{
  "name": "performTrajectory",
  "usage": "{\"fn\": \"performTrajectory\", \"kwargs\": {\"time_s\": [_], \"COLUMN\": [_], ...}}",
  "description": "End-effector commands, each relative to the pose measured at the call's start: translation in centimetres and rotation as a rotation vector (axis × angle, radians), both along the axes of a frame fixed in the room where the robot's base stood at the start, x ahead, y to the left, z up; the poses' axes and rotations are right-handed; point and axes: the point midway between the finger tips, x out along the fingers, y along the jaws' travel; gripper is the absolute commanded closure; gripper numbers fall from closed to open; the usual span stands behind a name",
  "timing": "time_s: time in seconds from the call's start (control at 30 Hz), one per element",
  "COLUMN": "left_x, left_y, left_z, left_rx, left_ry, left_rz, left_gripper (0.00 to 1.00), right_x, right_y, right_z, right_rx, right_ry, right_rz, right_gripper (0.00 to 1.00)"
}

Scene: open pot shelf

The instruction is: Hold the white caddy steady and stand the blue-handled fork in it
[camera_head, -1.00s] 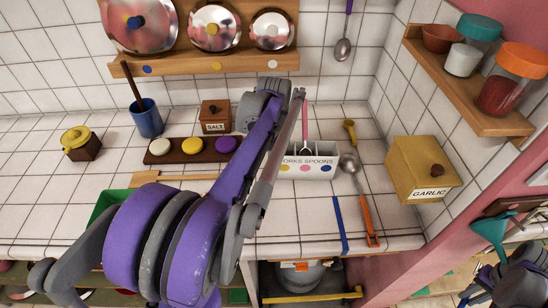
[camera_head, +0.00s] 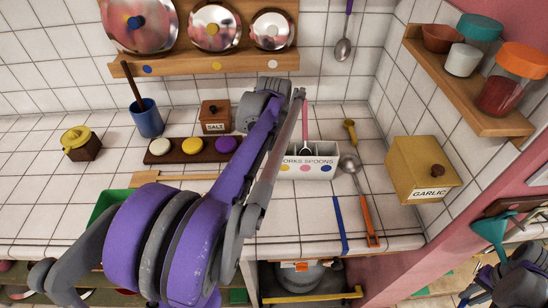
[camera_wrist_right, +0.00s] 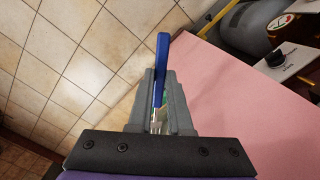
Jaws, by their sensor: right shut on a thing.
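The white caddy (camera_head: 312,172) stands on the tiled counter in the head view, its left end hidden behind my left arm. Coloured dots and lettering mark its front. A pink-handled utensil (camera_head: 305,122) stands upright in it. In the right wrist view, my right gripper (camera_wrist_right: 160,75) is shut on the blue-handled fork (camera_wrist_right: 162,52). In the head view the right arm is at the lower right, away from the caddy.
An orange-handled spoon (camera_head: 368,215) and a blue strip (camera_head: 341,224) lie on the counter before the caddy. A garlic box (camera_head: 420,170) stands to the right, a salt box (camera_head: 215,117) behind left. A pink surface (camera_wrist_right: 235,105) lies beside the right gripper.

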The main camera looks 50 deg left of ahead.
Motion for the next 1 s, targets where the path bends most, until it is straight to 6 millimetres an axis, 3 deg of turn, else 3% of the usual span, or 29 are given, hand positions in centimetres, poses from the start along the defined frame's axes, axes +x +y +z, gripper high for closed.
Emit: {"fn": "performTrajectory", "kwargs": {"time_s": [0.37,0.53,0.67,1.0], "left_x": [0.0,0.0,0.0,0.0], "left_y": [0.0,0.0,0.0,0.0], "left_z": [0.0,0.0,0.0,0.0], "left_rx": [0.0,0.0,0.0,0.0], "left_ry": [0.0,0.0,0.0,0.0], "left_rz": [0.0,0.0,0.0,0.0], "left_gripper": [1.0,1.0,1.0,1.0], "right_x": [0.0,-0.3,-1.0,-4.4], "right_y": [0.0,-0.4,-1.0,-3.0], "right_z": [0.0,0.9,2.6,7.8], "right_rx": [0.0,0.002,0.011,0.154], "right_ry": [0.001,0.021,0.063,0.207], "right_rz": [-0.004,-0.12,-0.365,-1.274], "right_gripper": [1.0,1.0,1.0,1.0]}}
